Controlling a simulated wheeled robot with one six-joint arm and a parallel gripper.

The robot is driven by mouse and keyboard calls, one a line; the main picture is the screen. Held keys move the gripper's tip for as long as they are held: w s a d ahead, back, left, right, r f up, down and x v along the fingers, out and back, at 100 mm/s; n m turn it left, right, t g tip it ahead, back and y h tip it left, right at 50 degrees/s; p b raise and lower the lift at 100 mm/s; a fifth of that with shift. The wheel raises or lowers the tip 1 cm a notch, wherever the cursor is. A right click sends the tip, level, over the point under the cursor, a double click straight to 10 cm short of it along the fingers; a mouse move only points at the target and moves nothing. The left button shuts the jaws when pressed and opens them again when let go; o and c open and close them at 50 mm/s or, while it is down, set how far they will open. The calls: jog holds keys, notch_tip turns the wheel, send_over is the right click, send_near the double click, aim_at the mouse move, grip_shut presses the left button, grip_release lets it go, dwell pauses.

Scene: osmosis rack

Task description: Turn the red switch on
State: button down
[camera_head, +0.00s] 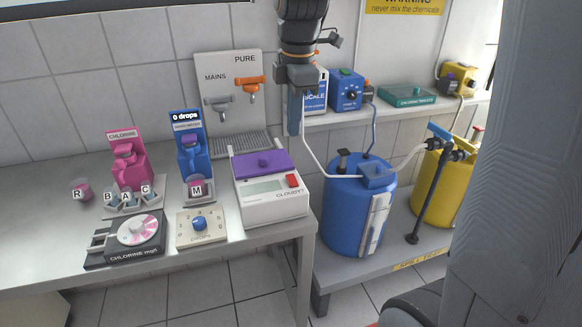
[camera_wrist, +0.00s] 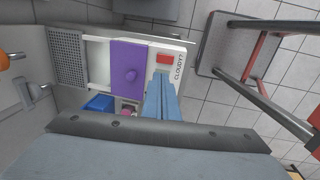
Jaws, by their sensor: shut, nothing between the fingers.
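The red switch (camera_head: 292,180) is on the right side of the top of a white box marked CLOUDY? (camera_head: 270,210), beside its purple lid (camera_head: 262,164). In the wrist view the red switch (camera_wrist: 166,59) shows just beyond the fingertips. My gripper (camera_head: 295,128) hangs above the back right of the box, pointing down. Its blue fingers are shut and empty, and they also show in the wrist view (camera_wrist: 160,82). They look apart from the switch, though the exact gap is hard to tell.
A blue drum (camera_head: 345,215) stands to the right of the bench on a lower shelf. A blue dispenser (camera_head: 191,145) and a dial box (camera_head: 203,227) are left of the white box. Orange and grey taps (camera_head: 249,86) are on the panel behind. The space above the box's front is clear.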

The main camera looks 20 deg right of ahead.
aim_at(289, 176)
jog(key=f+p, duration=0.1)
jog(key=f, duration=0.3)
jog(key=w+f+p, duration=0.1)
jog(key=f, duration=0.4)
jog(key=w+f+p, duration=0.1)
jog(key=f, duration=0.3)
jog(key=shift+f, duration=0.25)
jog(key=shift+a, duration=0.15)
